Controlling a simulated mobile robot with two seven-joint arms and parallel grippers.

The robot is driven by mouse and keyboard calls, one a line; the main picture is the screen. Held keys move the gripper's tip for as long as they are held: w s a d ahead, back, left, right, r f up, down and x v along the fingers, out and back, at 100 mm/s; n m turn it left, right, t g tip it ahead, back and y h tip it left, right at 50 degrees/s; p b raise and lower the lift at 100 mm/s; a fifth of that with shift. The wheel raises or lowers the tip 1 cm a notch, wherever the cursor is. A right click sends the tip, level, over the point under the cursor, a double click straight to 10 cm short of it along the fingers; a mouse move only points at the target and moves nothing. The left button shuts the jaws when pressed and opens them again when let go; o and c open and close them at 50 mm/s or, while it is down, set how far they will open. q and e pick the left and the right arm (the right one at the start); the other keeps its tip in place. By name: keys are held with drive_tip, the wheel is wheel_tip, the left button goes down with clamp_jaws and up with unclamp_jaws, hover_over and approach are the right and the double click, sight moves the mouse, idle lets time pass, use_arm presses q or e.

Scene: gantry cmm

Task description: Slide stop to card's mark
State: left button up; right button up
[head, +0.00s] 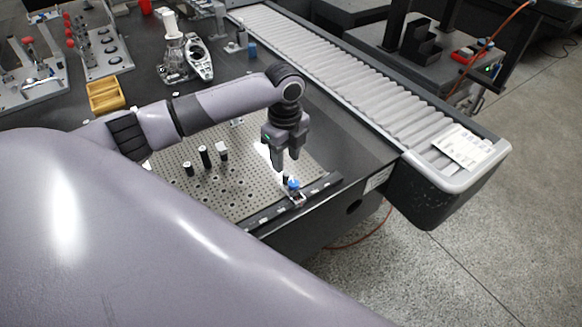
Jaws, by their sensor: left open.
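The stop (297,196) is a small block with a blue knob on a dark rail (265,216). The rail runs along the near edge of the perforated plate, with small light marks on it. My left gripper (287,167) points down just above the stop. Its fingers are open, and I cannot tell whether they touch the knob. A white card or label (378,180) with print too small to read is on the table's side, right of the rail. My right gripper is not in view.
A yellow tray (105,96) and fixtures stand at the left.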

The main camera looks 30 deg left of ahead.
sight(286, 174)
use_arm(q)
wheel_tip(286, 174, down, 6)
drive_tip(key=shift+s+r, duration=0.1)
drive_tip(key=shift+s, duration=0.05)
clamp_jaws()
